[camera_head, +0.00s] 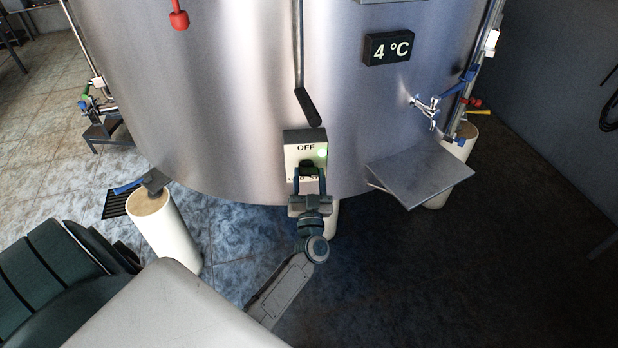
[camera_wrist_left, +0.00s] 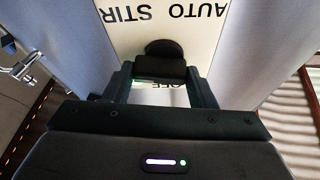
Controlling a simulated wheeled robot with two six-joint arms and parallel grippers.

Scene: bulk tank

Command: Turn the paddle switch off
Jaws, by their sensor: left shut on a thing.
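The switch plate (camera_head: 305,150) is a pale panel on the steel tank's front, with OFF at the top and a partly hidden label at the bottom. A green light (camera_head: 322,153) glows on it. In the left wrist view the plate (camera_wrist_left: 205,38) is upside down and reads AUTO STIR, with OFF partly hidden. The black paddle (camera_head: 307,168) sits mid-plate; it also shows in the wrist view (camera_wrist_left: 162,66). My left gripper (camera_head: 309,176) is shut on the paddle, one finger on each side. I cannot tell exactly which label the paddle points to. My right gripper is not in view.
The steel tank (camera_head: 220,100) fills the middle. A black handle (camera_head: 308,107) hangs just above the plate. A grey shelf (camera_head: 420,172) juts out to the right, below a chrome tap (camera_head: 426,105). A 4 °C display (camera_head: 388,48) is higher up. Dark floor lies open at lower right.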

